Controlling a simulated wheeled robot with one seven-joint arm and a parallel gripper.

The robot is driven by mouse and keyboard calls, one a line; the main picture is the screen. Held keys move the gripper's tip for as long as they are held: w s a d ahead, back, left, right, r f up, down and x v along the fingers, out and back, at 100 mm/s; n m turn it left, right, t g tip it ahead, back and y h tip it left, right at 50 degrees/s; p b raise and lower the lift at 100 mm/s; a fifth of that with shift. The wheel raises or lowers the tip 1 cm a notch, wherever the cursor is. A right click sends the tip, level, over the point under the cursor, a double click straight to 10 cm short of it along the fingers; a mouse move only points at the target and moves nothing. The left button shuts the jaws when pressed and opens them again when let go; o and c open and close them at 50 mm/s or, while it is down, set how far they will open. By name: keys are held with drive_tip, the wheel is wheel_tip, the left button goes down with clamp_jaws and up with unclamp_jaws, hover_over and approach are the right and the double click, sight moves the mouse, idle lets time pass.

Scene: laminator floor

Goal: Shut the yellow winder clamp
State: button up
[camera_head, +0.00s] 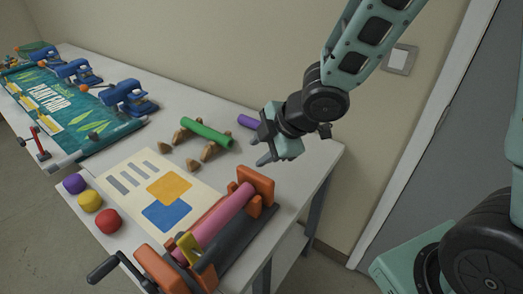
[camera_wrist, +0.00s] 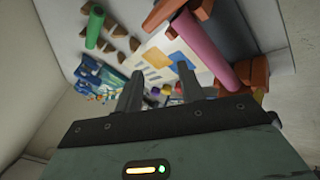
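The yellow winder clamp (camera_head: 188,246) is at the near end of the winder, by the pink roll (camera_head: 216,220) and its orange end block (camera_head: 165,267). It looks tilted up; I cannot tell how far open it stands. In the wrist view the pink roll (camera_wrist: 204,50) shows at upper right, but I cannot make out the clamp clearly. My gripper (camera_head: 263,148) is in the air above the table's far right part, beyond the winder and well apart from the clamp. Its two fingers (camera_wrist: 158,88) are spread with nothing between them.
A black crank handle (camera_head: 103,270) sticks out at the winder's near left. A printed sheet (camera_head: 150,190) lies left of the roll. A green roll (camera_head: 206,132) rests on wooden supports behind. Purple, yellow and red balls (camera_head: 90,201) line the front edge. The wall (camera_head: 235,50) is behind.

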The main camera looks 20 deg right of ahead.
drive_tip(key=shift+w+d+f+n+g+y, duration=0.1)
drive_tip(key=shift+w+f+n+y, duration=0.15)
drive_tip(key=shift+n+y, duration=0.3)
drive_tip(key=shift+w+d+f+n+g+y, duration=0.1)
drive_tip(key=shift+f+n+y, duration=0.25)
drive_tip(key=shift+n, duration=0.45)
drive_tip(key=shift+w+f+n+g+y, duration=0.1)
drive_tip(key=shift+w+f+n+y, duration=0.2)
drive_tip(key=shift+n, duration=0.35)
drive_tip(key=shift+s, duration=0.1)
